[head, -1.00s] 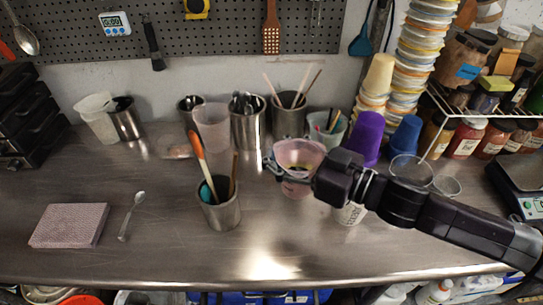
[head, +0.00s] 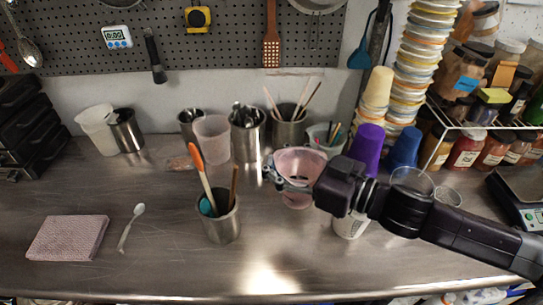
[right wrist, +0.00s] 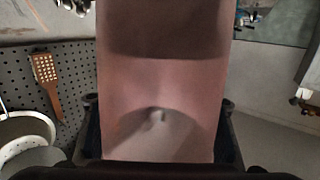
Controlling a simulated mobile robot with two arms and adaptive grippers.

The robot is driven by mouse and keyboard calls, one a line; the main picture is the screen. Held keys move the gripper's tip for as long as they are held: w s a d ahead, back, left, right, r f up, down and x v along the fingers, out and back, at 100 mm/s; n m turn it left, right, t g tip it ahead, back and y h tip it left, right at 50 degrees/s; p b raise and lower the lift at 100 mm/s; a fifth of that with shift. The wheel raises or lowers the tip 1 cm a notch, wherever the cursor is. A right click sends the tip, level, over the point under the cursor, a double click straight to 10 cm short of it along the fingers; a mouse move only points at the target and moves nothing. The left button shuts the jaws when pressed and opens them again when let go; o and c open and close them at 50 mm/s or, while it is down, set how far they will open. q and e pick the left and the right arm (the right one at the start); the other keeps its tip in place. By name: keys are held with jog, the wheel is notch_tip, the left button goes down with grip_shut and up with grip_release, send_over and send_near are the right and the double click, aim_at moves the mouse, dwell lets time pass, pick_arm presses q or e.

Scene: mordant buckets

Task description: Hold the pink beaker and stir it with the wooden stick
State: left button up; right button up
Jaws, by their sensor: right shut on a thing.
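The pink beaker (head: 300,162) is upright at the middle of the steel table in the head view. My right gripper (head: 287,183) is shut on its side. In the right wrist view, the pink beaker (right wrist: 160,75) fills the middle between my right gripper's dark fingers. A thin wooden stick (head: 233,183) leans in a metal cup (head: 222,227) left of the beaker, beside an orange-tipped tool. Other thin sticks (head: 305,97) stand in a metal cup at the back. I cannot tell whether the beaker touches the table. My left gripper is not in view.
A white cup (head: 351,226) stands close below my right wrist. Purple (head: 366,145) and blue cups (head: 405,147) stand to the right. A pink sponge-like block (head: 67,238) and a white spoon (head: 130,228) lie at left. The front middle of the table is clear.

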jog(key=shift+f+b, duration=0.85)
jog(key=shift+f, duration=0.55)
jog(key=shift+f, duration=0.3)
jog(key=shift+f+b, duration=0.7)
jog(key=shift+f, duration=0.05)
jog(key=shift+f, duration=0.35)
jog(key=shift+f+b, duration=1.55)
jog(key=shift+f, duration=0.6)
jog(key=shift+f, duration=0.35)
jog(key=shift+f+b, duration=0.65)
jog(key=shift+f, duration=0.05)
jog(key=shift+f+b, duration=0.4)
jog(key=shift+f, duration=0.3)
jog(key=shift+f+b, duration=0.65)
jog(key=shift+f, duration=0.4)
